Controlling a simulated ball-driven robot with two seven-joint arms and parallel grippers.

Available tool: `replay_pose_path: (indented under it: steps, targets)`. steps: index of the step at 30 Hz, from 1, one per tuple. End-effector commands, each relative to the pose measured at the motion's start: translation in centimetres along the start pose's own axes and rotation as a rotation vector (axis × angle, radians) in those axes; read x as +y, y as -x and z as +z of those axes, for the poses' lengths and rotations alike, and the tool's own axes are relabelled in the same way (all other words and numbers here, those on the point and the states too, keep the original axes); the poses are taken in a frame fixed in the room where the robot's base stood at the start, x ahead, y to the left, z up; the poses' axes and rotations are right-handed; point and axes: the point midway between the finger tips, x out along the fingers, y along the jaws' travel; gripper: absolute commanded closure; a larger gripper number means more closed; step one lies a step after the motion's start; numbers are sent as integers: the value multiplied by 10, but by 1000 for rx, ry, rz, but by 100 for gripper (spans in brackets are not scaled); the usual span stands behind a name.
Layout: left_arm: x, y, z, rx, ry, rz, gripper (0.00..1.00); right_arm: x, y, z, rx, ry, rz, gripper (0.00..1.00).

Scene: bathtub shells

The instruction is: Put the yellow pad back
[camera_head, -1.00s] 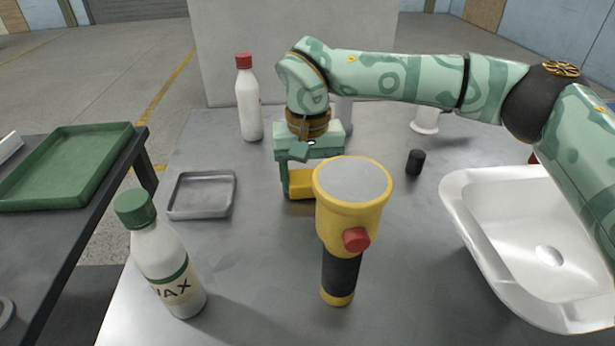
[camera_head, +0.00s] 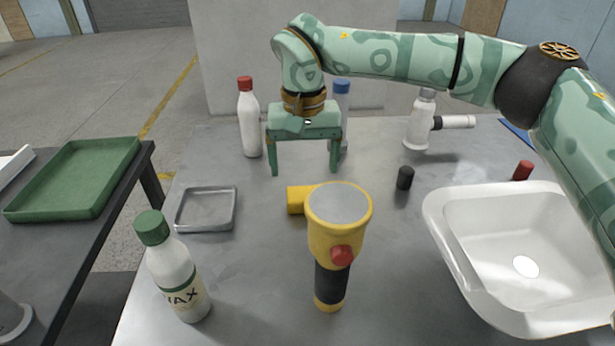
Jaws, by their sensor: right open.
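The yellow pad (camera_head: 296,200) lies on the grey table, just right of the small metal tray. Its right part is hidden behind the standing yellow and black tool. My right gripper (camera_head: 304,171) is open and empty. It hangs fingers down, above and behind the pad, apart from it. My left gripper is not in view.
The yellow tool (camera_head: 338,235) and a wax bottle (camera_head: 174,270) stand in front. The shallow metal tray (camera_head: 181,222) is empty. A red-capped bottle (camera_head: 249,122), blue-capped bottle (camera_head: 341,100), black cylinder (camera_head: 405,178), white sprayer (camera_head: 422,122) and white basin (camera_head: 436,207) surround the middle.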

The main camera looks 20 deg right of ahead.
Motion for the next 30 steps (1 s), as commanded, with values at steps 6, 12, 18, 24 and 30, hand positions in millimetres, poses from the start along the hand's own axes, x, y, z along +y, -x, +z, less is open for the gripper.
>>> replay_pose_path:
  steps: [6, 12, 18, 24, 30]
  targets:
    - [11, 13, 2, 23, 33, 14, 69, 0, 40, 1, 2, 0, 1, 15]
    - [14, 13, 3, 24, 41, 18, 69, 0, 44, 0, -3, 0, 2, 15]
    - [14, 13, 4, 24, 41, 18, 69, 0, 43, 0, -4, 1, 2, 15]
    - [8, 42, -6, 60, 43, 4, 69, 2, 97, 9, 35, 1, -10, 15]
    - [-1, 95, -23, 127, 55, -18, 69, 7, 186, 24, 94, 1, -27, 15]
